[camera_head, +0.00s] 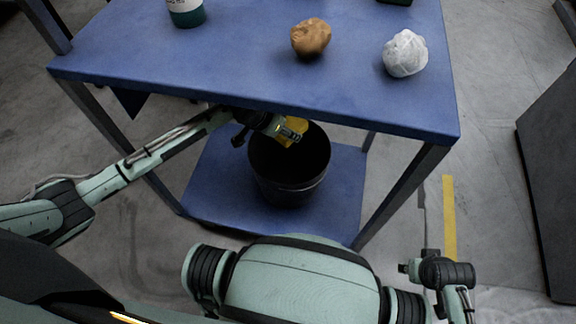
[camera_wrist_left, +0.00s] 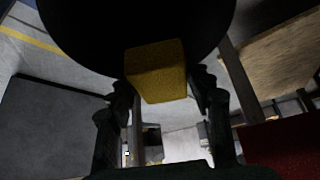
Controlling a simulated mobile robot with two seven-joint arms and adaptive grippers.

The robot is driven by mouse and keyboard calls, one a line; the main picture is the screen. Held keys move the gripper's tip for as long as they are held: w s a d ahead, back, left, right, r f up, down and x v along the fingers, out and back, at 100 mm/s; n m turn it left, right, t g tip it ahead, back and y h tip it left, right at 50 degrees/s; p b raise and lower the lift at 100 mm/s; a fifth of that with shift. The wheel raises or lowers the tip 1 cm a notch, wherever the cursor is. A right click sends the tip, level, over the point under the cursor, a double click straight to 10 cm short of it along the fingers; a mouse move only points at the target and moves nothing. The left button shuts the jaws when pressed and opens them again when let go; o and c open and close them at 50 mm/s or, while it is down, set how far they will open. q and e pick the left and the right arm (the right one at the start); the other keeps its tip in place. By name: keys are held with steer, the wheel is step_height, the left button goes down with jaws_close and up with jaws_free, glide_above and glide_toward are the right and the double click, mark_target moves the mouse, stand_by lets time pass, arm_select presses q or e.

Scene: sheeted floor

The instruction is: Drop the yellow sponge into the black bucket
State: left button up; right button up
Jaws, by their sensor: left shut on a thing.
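The black bucket (camera_head: 290,185) stands upright on the blue lower shelf of the table; it also shows as the dark round shape in the left wrist view (camera_wrist_left: 85,30). My left gripper (camera_head: 284,129) reaches under the tabletop and is shut on the yellow sponge (camera_head: 297,125), at the bucket's upper rim. In the left wrist view the sponge (camera_wrist_left: 157,72) sits between the two fingers, against the dark of the bucket. I cannot tell its exact height over the rim. My right gripper (camera_head: 403,268) is low at the right, away from the table; its fingers are too small to judge.
The blue tabletop (camera_head: 240,60) overhangs the bucket's back part. On it are a teal bottle (camera_head: 187,12), a brown lump (camera_head: 311,37) and a crumpled white ball (camera_head: 405,53). The lower shelf (camera_head: 222,180) is bare beside the bucket. A dark grey block (camera_head: 550,190) stands at the right.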

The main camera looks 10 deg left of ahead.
arm_select(q)
steer(key=o, duration=1.1)
steer(key=v, duration=0.7)
steer(key=shift+r, duration=0.2)
steer(key=shift+s+a, duration=0.1)
steer(key=shift+s, duration=0.05)
